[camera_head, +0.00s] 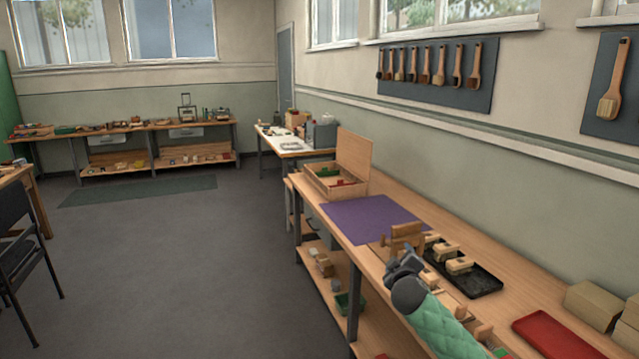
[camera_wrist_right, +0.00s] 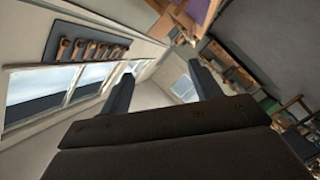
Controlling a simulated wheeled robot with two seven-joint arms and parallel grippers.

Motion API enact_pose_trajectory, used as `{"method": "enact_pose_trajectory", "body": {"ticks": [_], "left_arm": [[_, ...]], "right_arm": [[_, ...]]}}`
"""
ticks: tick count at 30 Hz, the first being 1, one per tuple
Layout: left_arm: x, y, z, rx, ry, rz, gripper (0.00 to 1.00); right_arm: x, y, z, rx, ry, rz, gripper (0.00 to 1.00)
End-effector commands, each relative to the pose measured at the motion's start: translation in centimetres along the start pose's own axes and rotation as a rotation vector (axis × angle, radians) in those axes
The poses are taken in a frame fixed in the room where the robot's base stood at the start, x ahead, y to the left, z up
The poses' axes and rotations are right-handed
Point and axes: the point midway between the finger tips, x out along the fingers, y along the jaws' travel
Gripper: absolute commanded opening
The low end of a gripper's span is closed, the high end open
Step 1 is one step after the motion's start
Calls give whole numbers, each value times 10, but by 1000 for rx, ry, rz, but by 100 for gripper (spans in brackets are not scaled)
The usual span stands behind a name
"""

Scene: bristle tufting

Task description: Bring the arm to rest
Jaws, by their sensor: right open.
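My right arm, in a green quilted sleeve, comes in from the bottom of the head view. My right gripper (camera_head: 400,264) is over the workbench (camera_head: 310,205), beside a wooden block stand (camera_head: 406,236) and left of a black tray (camera_head: 474,279). From this view I cannot tell whether it touches the stand. In the right wrist view, the two grey fingers of the gripper (camera_wrist_right: 164,88) stand wide apart with nothing between them. My left gripper is not in view.
A purple mat (camera_head: 370,218) lies bare on the bench, with an open wooden box (camera_head: 336,184) behind it. A red tray (camera_head: 556,337) and cardboard-coloured blocks (camera_head: 594,304) are at the right. Brushes hang on a dark wall board (camera_head: 437,92). Open floor (camera_head: 190,260) lies left.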

Motion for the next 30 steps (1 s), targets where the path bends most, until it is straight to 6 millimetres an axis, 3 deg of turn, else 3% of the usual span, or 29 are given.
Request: {"method": "enact_pose_trajectory", "body": {"ticks": [1,6,14,23,30], "left_arm": [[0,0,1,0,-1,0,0],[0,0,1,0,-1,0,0],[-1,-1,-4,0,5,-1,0],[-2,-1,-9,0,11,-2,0],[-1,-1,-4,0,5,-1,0]], "right_arm": [[-4,-28,24,59,-67,-58,63],[-26,-107,91,207,-258,-225,63],[-84,-220,173,367,-459,-435,63],[-172,-329,252,503,-629,-582,63],[-262,-403,313,565,-775,-655,63]]}}
